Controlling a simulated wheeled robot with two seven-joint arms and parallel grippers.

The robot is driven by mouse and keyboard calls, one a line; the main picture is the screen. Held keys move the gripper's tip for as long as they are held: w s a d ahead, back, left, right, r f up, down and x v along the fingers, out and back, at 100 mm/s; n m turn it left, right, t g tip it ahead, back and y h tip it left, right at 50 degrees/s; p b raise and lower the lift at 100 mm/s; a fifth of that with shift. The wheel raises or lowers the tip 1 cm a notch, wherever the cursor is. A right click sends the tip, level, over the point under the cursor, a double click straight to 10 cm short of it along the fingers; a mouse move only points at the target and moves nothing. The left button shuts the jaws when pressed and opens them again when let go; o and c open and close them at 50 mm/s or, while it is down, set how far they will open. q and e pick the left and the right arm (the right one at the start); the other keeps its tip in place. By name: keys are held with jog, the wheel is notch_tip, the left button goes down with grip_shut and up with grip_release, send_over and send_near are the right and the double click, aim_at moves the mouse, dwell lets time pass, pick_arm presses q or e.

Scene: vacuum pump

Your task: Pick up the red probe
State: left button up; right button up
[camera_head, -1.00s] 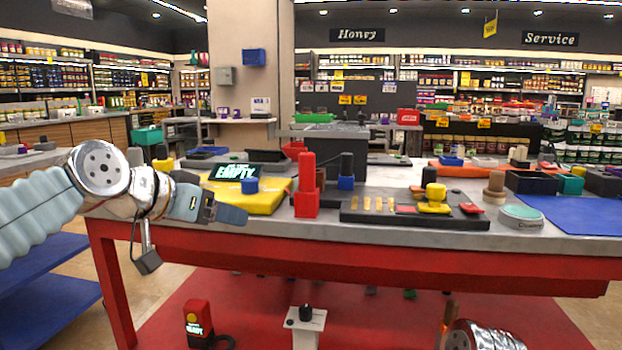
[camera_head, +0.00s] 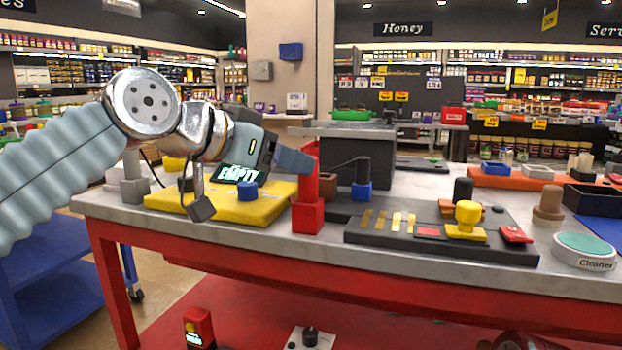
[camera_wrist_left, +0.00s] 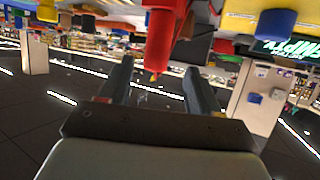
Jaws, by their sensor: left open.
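The red probe (camera_head: 308,185) stands upright in a red square block (camera_head: 307,217) near the front edge of the grey-topped table (camera_head: 215,235). My left gripper (camera_head: 300,162) reaches in from the left at the upper part of the probe, and its fingers partly cover it in the head view. In the left wrist view, which looks upside down, the red probe (camera_wrist_left: 161,40) lies between the two open fingertips (camera_wrist_left: 157,68). I see no grip on it, and I cannot tell whether a finger touches it. My right gripper does not show.
A yellow pad (camera_head: 215,205) with an "EMPTY" display and blue knob lies left of the probe. A black post in a blue block (camera_head: 361,190) stands close on its right. A dark panel (camera_head: 400,248) with a yellow knob lies further right, beside a round cleaner pad (camera_head: 584,250).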

aim_at(308, 193)
pick_arm(q)
jog(key=x, duration=0.7)
jog(key=shift+d+p, duration=0.25)
jog(key=shift+p, duration=0.1)
jog(key=shift+s, duration=0.1)
jog(key=shift+c, duration=0.3)
jog(key=c, duration=1)
